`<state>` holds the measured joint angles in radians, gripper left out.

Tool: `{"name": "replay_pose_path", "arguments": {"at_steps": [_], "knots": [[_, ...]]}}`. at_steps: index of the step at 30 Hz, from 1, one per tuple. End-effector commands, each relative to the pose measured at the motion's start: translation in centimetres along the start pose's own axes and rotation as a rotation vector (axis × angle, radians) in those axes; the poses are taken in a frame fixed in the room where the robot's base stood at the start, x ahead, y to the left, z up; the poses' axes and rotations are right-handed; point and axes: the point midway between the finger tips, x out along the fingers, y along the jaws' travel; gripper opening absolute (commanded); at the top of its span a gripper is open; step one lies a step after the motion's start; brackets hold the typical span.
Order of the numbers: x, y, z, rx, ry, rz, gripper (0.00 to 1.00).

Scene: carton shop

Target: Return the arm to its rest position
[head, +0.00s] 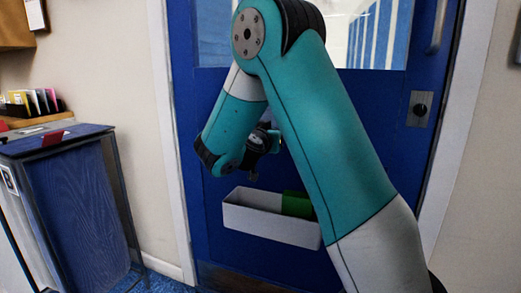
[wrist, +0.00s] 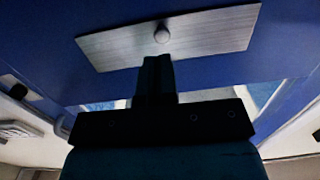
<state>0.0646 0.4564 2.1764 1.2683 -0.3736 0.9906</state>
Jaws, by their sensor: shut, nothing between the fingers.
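My teal and white arm reaches up and folds over in front of the blue door (head: 400,150) in the head view. My gripper (head: 253,176) hangs below the folded forearm, partly hidden by the arm links, just above a white bin. In the wrist view my gripper (wrist: 155,72) shows as a dark shape with its fingers together and nothing between them.
The white bin (head: 265,222) is against the door, with a green item (head: 297,204) in it. A blue-sided cabinet (head: 70,205) stands at the left, near a shelf with folders (head: 35,103). The door has a metal lock plate (head: 419,108) and a pull handle (head: 437,27).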

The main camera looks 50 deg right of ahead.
Motion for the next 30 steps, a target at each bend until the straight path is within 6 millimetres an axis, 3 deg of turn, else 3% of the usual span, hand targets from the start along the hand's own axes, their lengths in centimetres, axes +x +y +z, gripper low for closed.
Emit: {"name": "replay_pose_path", "arguments": {"at_steps": [3, 9, 15, 23, 26, 30], "knots": [[-3.0, -0.1, 0.3, -0.002, 0.001, -0.005, 0.00], [-6.3, -0.1, 0.5, 0.000, 0.001, -0.002, 0.00], [-7.5, 0.0, 0.5, 0.001, 0.001, 0.001, 0.00], [-7.6, 0.1, 0.7, -0.001, -0.014, 0.001, 0.00], [-8.1, 0.1, 2.1, -0.015, -0.109, -0.009, 0.00], [-11.1, -0.3, 6.4, -0.098, -0.409, -0.094, 0.00]]}}
